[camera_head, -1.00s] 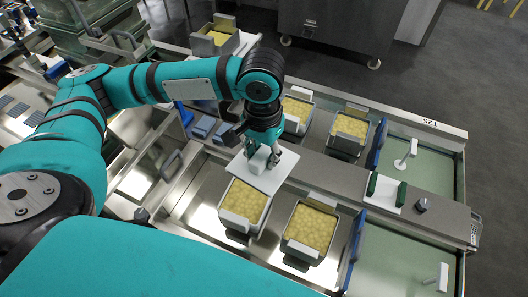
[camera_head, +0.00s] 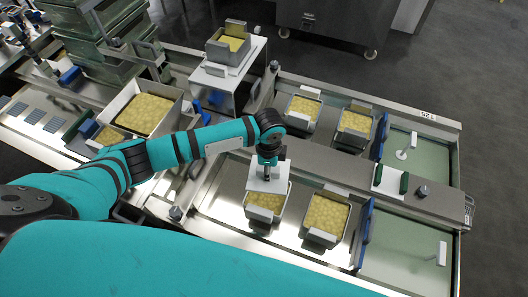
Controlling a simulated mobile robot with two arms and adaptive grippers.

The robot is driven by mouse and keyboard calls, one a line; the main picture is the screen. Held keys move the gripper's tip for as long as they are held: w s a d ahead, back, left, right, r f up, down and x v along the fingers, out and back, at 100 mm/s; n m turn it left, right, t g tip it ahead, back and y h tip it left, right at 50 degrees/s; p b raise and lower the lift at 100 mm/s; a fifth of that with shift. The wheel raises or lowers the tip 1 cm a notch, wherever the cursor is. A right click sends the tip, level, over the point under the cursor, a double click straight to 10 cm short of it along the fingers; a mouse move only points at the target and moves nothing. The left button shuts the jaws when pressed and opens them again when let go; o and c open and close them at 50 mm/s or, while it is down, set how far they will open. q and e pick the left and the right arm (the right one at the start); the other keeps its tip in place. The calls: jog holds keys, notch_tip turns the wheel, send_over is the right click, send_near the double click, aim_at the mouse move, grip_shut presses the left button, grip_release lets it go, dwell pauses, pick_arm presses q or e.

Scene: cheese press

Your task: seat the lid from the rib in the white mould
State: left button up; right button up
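My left gripper (camera_head: 267,171) points down and is shut on the handle of a flat white lid (camera_head: 258,185). The lid is above the far part of a pale mould (camera_head: 263,216) filled with yellow curd, in the near bay. The near part of the curd shows uncovered. I cannot tell how high the lid is above the rim. A similar filled mould (camera_head: 325,219) stands just to the right. The grey rib (camera_head: 335,171) between the two bays runs behind them. My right gripper is not in view.
A white piece with green ends (camera_head: 390,180) and a dark knob (camera_head: 422,191) sit on the rib at the right. Two filled moulds (camera_head: 303,106) (camera_head: 354,123) stand in the far bay. A large filled box (camera_head: 174,112) stands left. Green trays at the right are mostly clear.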

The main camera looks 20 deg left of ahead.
aim_at(267, 195)
pick_arm(q)
jog(key=shift+s+d+f+m+p, duration=0.1)
jog(key=shift+s+f+m+p, duration=0.05)
jog(key=shift+f+m, duration=0.3)
jog(key=shift+s+d+f+m+p, duration=0.1)
jog(key=shift+s+f+m+p, duration=0.05)
jog(key=shift+f+m, duration=0.3)
jog(key=shift+s+f, duration=0.1)
jog(key=shift+f, duration=0.25)
notch_tip(267, 195, down, 8)
jog(key=b, duration=0.9)
jog(key=shift+a+r, duration=0.1)
jog(key=shift+r, duration=0.05)
jog(key=shift+f+b, duration=0.5)
jog(key=shift+f, duration=0.45)
jog(key=shift+f, duration=0.55)
jog(key=o, duration=1.1)
